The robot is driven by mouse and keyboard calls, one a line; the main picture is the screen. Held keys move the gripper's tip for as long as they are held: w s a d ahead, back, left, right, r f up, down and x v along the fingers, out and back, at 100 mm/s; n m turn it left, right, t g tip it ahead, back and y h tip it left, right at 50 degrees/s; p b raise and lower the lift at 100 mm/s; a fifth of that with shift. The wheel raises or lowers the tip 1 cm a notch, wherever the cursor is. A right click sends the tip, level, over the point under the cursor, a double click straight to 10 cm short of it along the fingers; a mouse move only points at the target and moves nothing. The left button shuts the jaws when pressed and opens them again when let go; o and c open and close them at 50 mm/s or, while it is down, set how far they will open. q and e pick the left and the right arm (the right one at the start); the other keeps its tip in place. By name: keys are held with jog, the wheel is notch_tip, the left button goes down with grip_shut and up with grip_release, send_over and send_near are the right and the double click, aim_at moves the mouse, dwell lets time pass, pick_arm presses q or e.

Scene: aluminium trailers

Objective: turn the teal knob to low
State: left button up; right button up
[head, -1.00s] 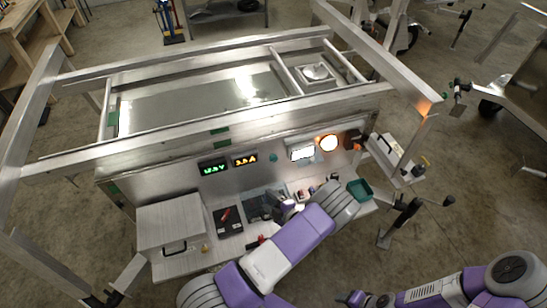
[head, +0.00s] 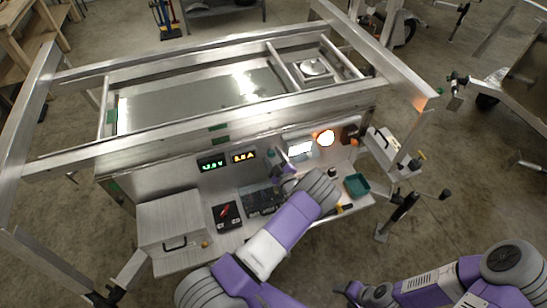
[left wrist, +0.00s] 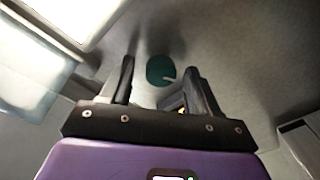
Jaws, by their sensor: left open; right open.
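The teal knob (head: 271,154) is on the upright metal panel, right of two lit number displays. In the left wrist view the round dark teal knob (left wrist: 159,68) lies beyond and between my fingertips, with a pale mark at its lower right edge. My left gripper (head: 281,158) is open just right of the knob in the head view. Its two dark fingers (left wrist: 159,66) stand apart in the left wrist view with nothing held; whether they touch the knob I cannot tell. My right gripper (head: 346,291) is open, low in the head view, away from the panel.
A bright lamp (head: 326,138) and a lit white panel (head: 300,148) are right of the knob. On the shelf below are a metal box (head: 169,222), a black tray with a red item (head: 227,214) and a teal bin (head: 357,186). Metal frame rails stand above the panel.

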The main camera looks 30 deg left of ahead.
pick_arm(q)
jog(key=c, duration=1)
jog(key=shift+c, duration=0.2)
